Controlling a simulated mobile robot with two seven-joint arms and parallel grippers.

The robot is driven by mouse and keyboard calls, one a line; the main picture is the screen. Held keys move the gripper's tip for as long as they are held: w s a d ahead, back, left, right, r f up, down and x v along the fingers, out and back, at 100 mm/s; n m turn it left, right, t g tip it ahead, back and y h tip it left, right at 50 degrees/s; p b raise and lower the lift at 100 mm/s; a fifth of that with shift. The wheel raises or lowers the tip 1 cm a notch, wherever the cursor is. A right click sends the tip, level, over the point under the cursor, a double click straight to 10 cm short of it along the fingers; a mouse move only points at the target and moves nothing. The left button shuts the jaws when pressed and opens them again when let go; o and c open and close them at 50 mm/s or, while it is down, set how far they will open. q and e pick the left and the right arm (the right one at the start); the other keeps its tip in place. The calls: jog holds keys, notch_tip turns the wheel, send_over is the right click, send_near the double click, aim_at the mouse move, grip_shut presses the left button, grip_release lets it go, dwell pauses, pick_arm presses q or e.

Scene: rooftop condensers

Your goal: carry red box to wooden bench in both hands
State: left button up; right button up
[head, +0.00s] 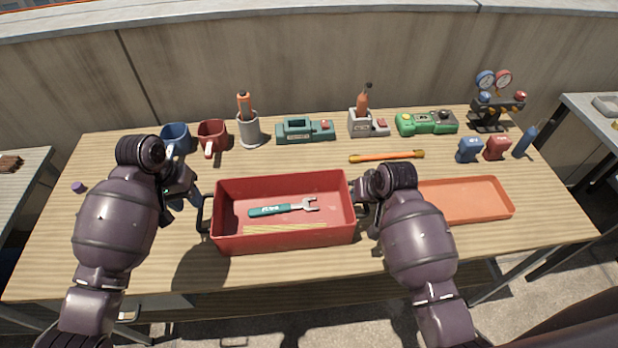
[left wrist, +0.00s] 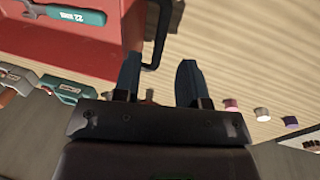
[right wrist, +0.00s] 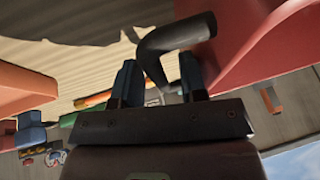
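The red box (head: 284,238) sits on the wood-topped table (head: 120,262) in front of me. It holds a green-handled wrench (head: 283,208) and a thin wooden strip (head: 270,229). Dark handles stick out from its two ends. My left gripper (head: 188,193) is open beside the left handle (head: 203,213); in the left wrist view this handle (left wrist: 161,35) reaches close to the left finger, and contact is unclear. My right gripper (head: 366,190) is at the right end. In the right wrist view its fingers are apart, with the handle (right wrist: 170,38) reaching between them.
An orange tray (head: 466,200) lies right of the box. Behind are mugs (head: 212,136), a green device (head: 427,123), an orange tool (head: 387,156) and a gauge set (head: 495,102). Other tables stand at left (head: 22,195) and right (head: 590,115). A wall closes the back.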

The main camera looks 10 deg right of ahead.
jog(key=shift+r, duration=0.15)
pick_arm(q)
jog(key=r, duration=0.3)
jog(key=shift+a+r, duration=0.3)
jog(key=shift+a, duration=0.1)
pick_arm(e)
jog(key=v, duration=1.1)
jog(key=shift+s+r, duration=0.25)
jog(key=shift+r, duration=0.05)
jog(key=shift+d, duration=0.1)
